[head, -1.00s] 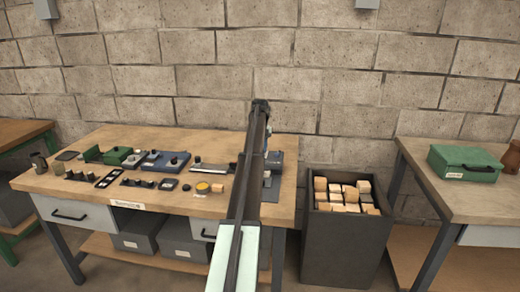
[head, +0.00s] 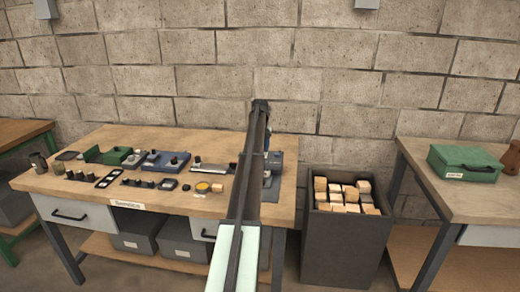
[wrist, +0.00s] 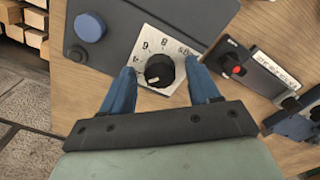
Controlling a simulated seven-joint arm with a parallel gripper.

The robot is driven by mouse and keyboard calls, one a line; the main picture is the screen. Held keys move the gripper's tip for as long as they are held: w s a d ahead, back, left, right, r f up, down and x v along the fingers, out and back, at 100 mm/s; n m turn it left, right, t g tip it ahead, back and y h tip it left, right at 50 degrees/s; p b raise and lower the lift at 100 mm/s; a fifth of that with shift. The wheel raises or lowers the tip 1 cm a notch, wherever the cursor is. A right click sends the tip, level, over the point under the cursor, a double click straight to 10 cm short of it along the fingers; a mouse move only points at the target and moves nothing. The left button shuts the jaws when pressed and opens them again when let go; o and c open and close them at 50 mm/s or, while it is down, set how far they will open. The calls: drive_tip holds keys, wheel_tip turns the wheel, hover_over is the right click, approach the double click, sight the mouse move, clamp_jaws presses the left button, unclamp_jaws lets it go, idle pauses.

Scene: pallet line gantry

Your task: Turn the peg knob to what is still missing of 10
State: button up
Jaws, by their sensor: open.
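In the wrist view a round black knob (wrist: 159,71) with a pale pointer mark sits on a white dial plate (wrist: 146,46) with printed numbers. The plate is seen rotated; its lettering is too small to read surely, and part of the scale is hidden. My gripper (wrist: 159,67) is open, with one blue finger on each side of the knob. Whether the fingers touch the knob I cannot tell. In the head view my arm hides the knob and most of the gripper above the bench's right end.
A blue round cap (wrist: 90,27) stands on the same dark panel (wrist: 118,12). A red-tipped switch (wrist: 237,70) lies to the right. Several small devices stand across the workbench (head: 100,140). A dark bin (head: 340,245) of wooden blocks stands right of the bench.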

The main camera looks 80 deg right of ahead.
drive_tip(key=shift+r, duration=0.1)
wheel_tip(320, 180, up, 14)
idle(0.6)
drive_tip(key=shift+w+f, duration=0.1)
drive_tip(key=shift+f, duration=0.1)
idle(0.3)
